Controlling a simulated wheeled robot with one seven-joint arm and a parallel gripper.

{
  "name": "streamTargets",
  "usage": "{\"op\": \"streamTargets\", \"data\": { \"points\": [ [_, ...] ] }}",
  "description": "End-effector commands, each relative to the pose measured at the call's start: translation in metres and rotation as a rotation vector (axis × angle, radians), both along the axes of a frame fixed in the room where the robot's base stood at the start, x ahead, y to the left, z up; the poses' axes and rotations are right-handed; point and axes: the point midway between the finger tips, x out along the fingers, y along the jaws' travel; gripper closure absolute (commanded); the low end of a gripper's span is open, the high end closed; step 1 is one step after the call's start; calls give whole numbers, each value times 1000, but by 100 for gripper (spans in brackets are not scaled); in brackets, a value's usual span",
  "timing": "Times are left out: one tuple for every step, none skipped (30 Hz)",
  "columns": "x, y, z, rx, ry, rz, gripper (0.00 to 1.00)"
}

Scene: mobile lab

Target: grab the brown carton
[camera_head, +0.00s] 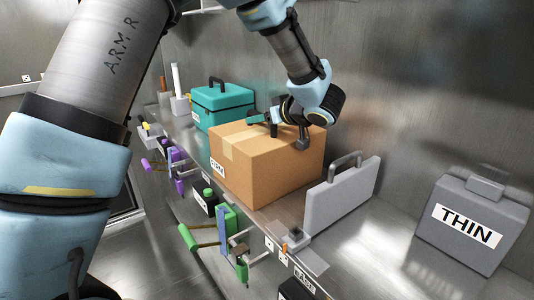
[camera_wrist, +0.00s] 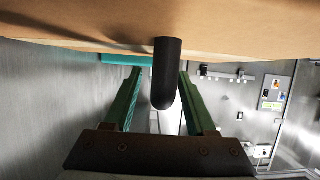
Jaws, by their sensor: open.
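The brown carton (camera_head: 262,165) stands closed on the metal shelf in the head view, with tape on top and a small white label on its left face. In the wrist view its brown surface (camera_wrist: 70,18) fills the top edge. My gripper (camera_head: 262,122) is over the far part of the carton's top, with its fingers pointing left toward the teal case. In the wrist view its two green fingers are spread apart, and a dark rounded rod (camera_wrist: 166,75) shows between them. I cannot tell what the rod belongs to. Contact with the carton is unclear.
A teal case (camera_head: 222,106) stands just left of the carton. A grey case (camera_head: 342,192) stands close on its right. A grey box marked THIN (camera_head: 470,222) is farther right. Clamps with green parts (camera_head: 228,230) line the shelf front. A metal wall is behind.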

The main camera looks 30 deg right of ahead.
Motion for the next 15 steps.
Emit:
{"op": "streamTargets", "data": {
  "points": [
    [0,0,0,0,0,0,44],
    [0,0,0,-1,0,0,44],
    [0,0,0,-1,0,0,45],
    [0,0,0,-1,0,0,48],
    [0,0,0,-1,0,0,52],
    [0,0,0,-1,0,0,56],
    [0,0,0,-1,0,0,59],
    [0,0,0,-1,0,0,63],
    [0,0,0,-1,0,0,67],
    [0,0,0,-1,0,0,71],
    [0,0,0,-1,0,0,74],
    [0,0,0,-1,0,0,79],
    [0,0,0,-1,0,0,82],
    [0,0,0,-1,0,0,85],
    [0,0,0,-1,0,0,90]
  ]
}}
